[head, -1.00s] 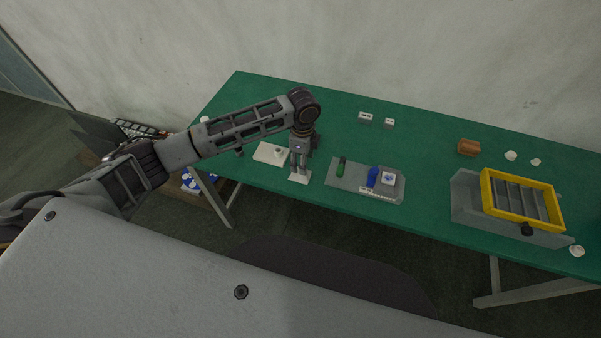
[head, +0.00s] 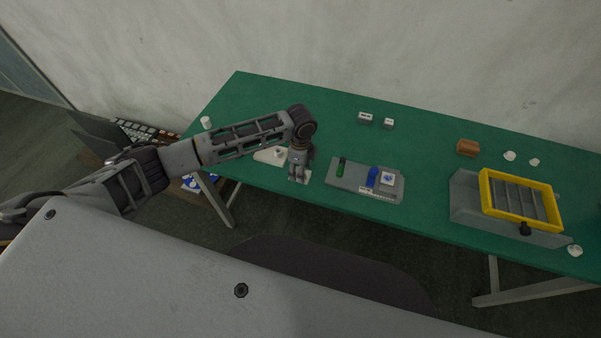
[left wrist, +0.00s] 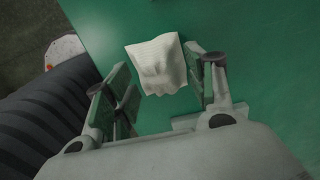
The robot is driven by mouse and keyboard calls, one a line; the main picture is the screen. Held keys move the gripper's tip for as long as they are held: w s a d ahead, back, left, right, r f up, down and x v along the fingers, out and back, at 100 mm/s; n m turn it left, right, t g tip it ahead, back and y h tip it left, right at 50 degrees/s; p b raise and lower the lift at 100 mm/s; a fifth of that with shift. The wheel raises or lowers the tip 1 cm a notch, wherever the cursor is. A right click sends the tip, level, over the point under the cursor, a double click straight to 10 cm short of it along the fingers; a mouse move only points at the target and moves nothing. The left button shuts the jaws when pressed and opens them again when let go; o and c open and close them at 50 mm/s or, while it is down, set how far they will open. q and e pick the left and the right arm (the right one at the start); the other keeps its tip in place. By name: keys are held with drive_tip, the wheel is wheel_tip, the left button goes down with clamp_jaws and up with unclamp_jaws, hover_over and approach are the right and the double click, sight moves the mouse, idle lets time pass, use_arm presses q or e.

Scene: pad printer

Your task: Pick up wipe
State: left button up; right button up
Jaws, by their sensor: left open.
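The wipe (left wrist: 157,64) is a small white ribbed cloth, slightly crumpled, on the green table. In the head view it shows only as a pale patch (head: 305,177) beside my fingertips, partly covered by them. My left gripper (head: 298,178) points down over the wipe near the table's front edge. In the left wrist view my left gripper (left wrist: 165,84) is open, with a finger on each side of the wipe. The wipe lies between and just beyond the fingers, and I cannot tell whether they touch it. My right gripper is not in view.
A white plate (head: 265,157) lies just left of my gripper. A grey tray (head: 345,184) with green and blue items stands to the right. A yellow-framed unit (head: 486,205) stands further right. Two small blocks (head: 366,118) sit at the back. Green table (head: 420,155) is clear between them.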

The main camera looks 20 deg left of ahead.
use_arm(q)
drive_tip(key=c, duration=0.9)
drive_tip(key=shift+c, duration=0.2)
drive_tip(key=shift+r, duration=0.1)
wheel_tip(320, 180, up, 10)
idle(0.3)
drive_tip(key=shift+o, duration=1.2)
drive_tip(key=c, duration=0.3)
